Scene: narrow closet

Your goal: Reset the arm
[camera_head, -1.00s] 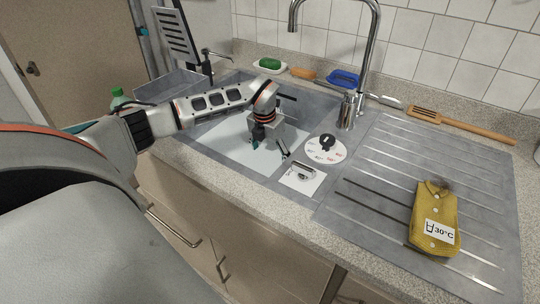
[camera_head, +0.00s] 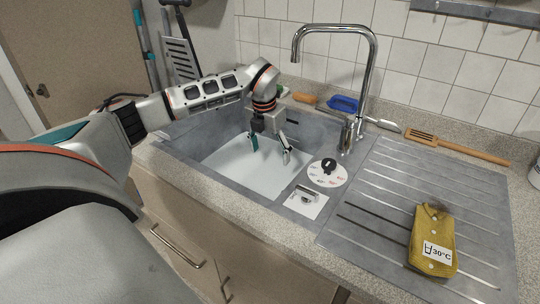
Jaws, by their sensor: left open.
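My left arm reaches in from the left over the sink. Its gripper (camera_head: 270,147) hangs above the basin (camera_head: 240,168), fingers pointing down and spread apart, with nothing visible between them. My right gripper is out of view. The basin holds a pale, flat-looking surface, perhaps water.
The faucet (camera_head: 366,75) stands behind. A wooden spatula (camera_head: 458,147) and brush with blue part (camera_head: 343,103) lie behind.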

